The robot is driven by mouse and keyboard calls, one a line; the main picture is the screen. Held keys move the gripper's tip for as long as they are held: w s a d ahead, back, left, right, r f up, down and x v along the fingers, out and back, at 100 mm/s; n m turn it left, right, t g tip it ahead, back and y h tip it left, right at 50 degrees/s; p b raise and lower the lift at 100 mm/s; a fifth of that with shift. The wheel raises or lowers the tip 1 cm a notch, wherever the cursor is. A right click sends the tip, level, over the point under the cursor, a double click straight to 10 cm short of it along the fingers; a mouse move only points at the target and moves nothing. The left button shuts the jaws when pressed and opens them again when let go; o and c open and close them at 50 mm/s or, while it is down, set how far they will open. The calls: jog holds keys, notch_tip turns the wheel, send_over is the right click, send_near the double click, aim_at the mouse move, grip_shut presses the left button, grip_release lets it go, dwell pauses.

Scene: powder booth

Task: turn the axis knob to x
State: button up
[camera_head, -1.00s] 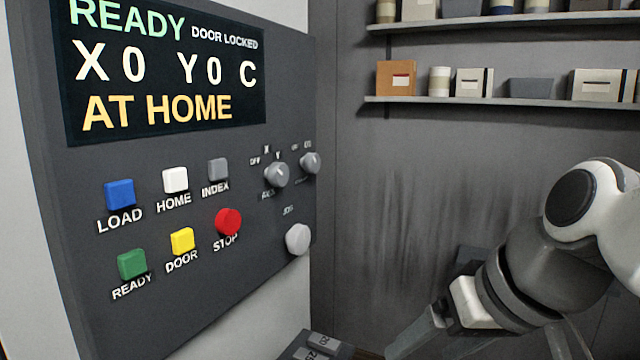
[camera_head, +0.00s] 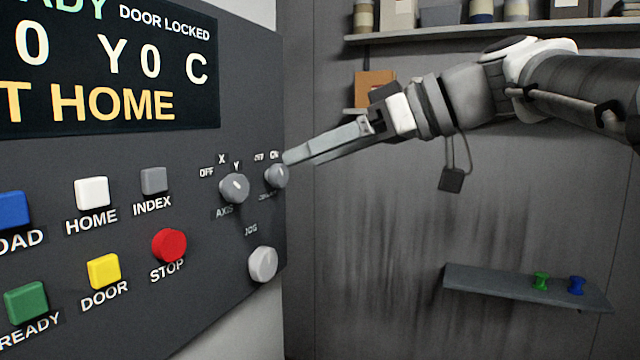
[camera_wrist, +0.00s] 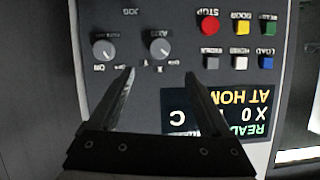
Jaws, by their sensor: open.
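The axis knob (camera_head: 234,188) is a grey round dial on the dark panel, labelled OFF, X and Y. Its light mark seems to lean up toward Y, but I cannot be sure of the setting. It shows upside down in the wrist view (camera_wrist: 160,48). My gripper (camera_head: 292,158) is at the panel's right side, pointing left. In the head view its tips appear beside the smaller knob (camera_head: 276,176) right of the axis knob. In the wrist view my gripper (camera_wrist: 160,73) is open and empty, with the axis knob beyond the gap between its fingers.
The jog knob (camera_head: 263,264) is below the axis knob. The red STOP button (camera_head: 169,245) and INDEX button (camera_head: 154,180) lie to its left. The display (camera_head: 110,70) reads DOOR LOCKED and Y0. A low shelf (camera_head: 500,284) holds green and blue items.

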aim_at(243, 186)
jog(key=x, duration=1.2)
jog(key=shift+a+f, duration=0.1)
jog(key=shift+f, duration=0.05)
grip_shut()
jog(key=shift+w, duration=0.1)
jog(key=m+g, duration=0.1)
jog(key=m, duration=0.1)
jog(key=shift+w+m+g+y, duration=0.15)
jog(key=shift+m+g+y, duration=0.15)
jog(key=shift+m+y, duration=0.1)
jog(key=m+g+y, duration=0.1)
jog(key=m, duration=0.1)
jog(key=m+g, duration=0.1)
jog(key=m, duration=0.1)
jog(key=shift+w+f+y, duration=0.1)
jog(key=shift+y, duration=0.3)
